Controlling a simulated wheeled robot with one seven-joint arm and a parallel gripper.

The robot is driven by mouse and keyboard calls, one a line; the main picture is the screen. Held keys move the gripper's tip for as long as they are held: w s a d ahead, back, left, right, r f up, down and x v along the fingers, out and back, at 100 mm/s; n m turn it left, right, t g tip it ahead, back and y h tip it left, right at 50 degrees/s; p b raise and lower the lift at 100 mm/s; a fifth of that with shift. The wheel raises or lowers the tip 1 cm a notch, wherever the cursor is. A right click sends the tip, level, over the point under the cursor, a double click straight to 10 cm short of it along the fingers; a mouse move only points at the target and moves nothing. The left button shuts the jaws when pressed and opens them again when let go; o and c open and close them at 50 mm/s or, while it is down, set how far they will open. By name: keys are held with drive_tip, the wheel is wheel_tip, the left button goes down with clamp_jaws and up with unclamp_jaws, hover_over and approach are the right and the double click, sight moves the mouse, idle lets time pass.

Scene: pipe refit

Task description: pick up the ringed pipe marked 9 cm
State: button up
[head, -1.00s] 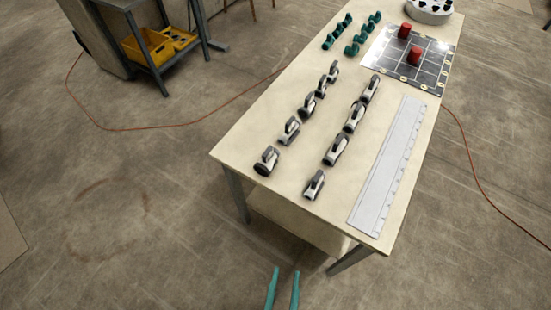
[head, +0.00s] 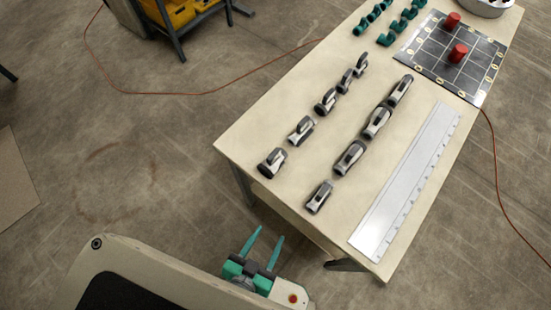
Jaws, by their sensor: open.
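Several short grey-and-white pipe pieces stand in two rows on the pale table (head: 262,130). The left row has a near piece (head: 272,163) by the table's left edge. The right row has a near piece (head: 319,197) and another (head: 349,158) behind it. Any rings or 9 cm marking are too small to read, so I cannot tell which piece is the named pipe. My gripper (head: 265,234) has two teal fingers, apart and empty, in front of the table's near left edge. It touches none of the pieces.
A long white ruler (head: 405,185) lies along the table's right side. Farther back are teal pieces (head: 387,38) and a dark gridded board (head: 436,63) with two red cylinders (head: 458,53). A yellow bin (head: 180,12) stands back left. An orange cable (head: 200,92) crosses the floor.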

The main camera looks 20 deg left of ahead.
drive_tip(key=w+a+f+m+g, duration=0.1)
drive_tip(key=w+a+f+g, duration=0.15)
drive_tip(key=a, duration=0.55)
drive_tip(key=m+g, duration=0.3)
drive_tip(key=g, duration=0.6)
approach(274, 156)
drive_tip(key=shift+y, duration=0.3)
drive_tip(key=f, duration=0.3)
drive_tip(key=s+f, duration=0.1)
drive_tip(key=f, duration=0.1)
drive_tip(key=shift+a+f, duration=0.2)
drive_tip(key=shift+f, duration=0.05)
drive_tip(key=shift+w+d+r+n, duration=0.25)
drive_tip(key=shift+d+r+n, duration=0.05)
drive_tip(key=shift+r+n, duration=0.25)
drive_tip(key=shift+w+d+f, duration=0.1)
drive_tip(key=shift+w+d, duration=0.1)
drive_tip(key=shift+d+f, duration=0.1)
drive_tip(key=shift+f, duration=0.25)
wheel_tip(274, 156, down, 5)
drive_tip(key=shift+r, duration=0.2)
drive_tip(key=shift+w+a+f, duration=0.1)
drive_tip(key=shift+a+f, duration=0.05)
drive_tip(key=shift+f, duration=1.1)
drive_tip(key=shift+w+a+f, duration=0.15)
drive_tip(key=shift+f, duration=1.15)
drive_tip(key=c, duration=1.2)
